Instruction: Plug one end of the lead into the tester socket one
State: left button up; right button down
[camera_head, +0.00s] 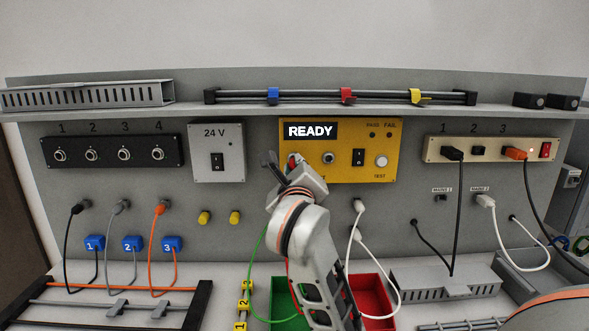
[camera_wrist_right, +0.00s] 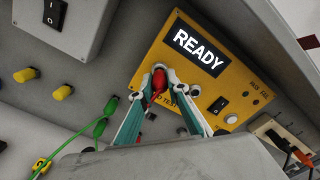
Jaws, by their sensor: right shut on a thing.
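The yellow tester (camera_head: 345,170) on the back panel shows READY, and it also fills the middle of the right wrist view (camera_wrist_right: 228,88). My right gripper (camera_head: 294,163) is at the tester's left side, hiding its left socket in the head view. In the right wrist view its teal fingers (camera_wrist_right: 159,88) are shut on a red plug (camera_wrist_right: 158,82). The plug points at the left socket and its tip meets the socket's ring; I cannot tell how deep it sits. A green plug (camera_wrist_right: 103,118) with a green lead (camera_wrist_right: 75,140) hangs left of the fingers. My left gripper is not in view.
The second tester socket (camera_head: 328,158) is bare. A 24 V box (camera_head: 217,152) stands left of the tester, with yellow knobs (camera_head: 204,218) below. A green bin (camera_head: 284,296) and red bin (camera_head: 372,290) lie under my right arm. White cables (camera_head: 398,272) hang close on the right.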

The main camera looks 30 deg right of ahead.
jog(key=shift+w+d+p, duration=0.1)
jog(key=shift+w+p, duration=0.1)
jog(key=shift+p, duration=0.4)
dwell(1.6)
jog(key=shift+w+d, duration=0.3)
jog(key=shift+w, duration=0.1)
dwell(0.6)
jog(key=c, duration=1.9)
grip_release()
jog(key=shift+a, duration=0.1)
jog(key=v, duration=1.2)
jog(key=shift+f, duration=0.1)
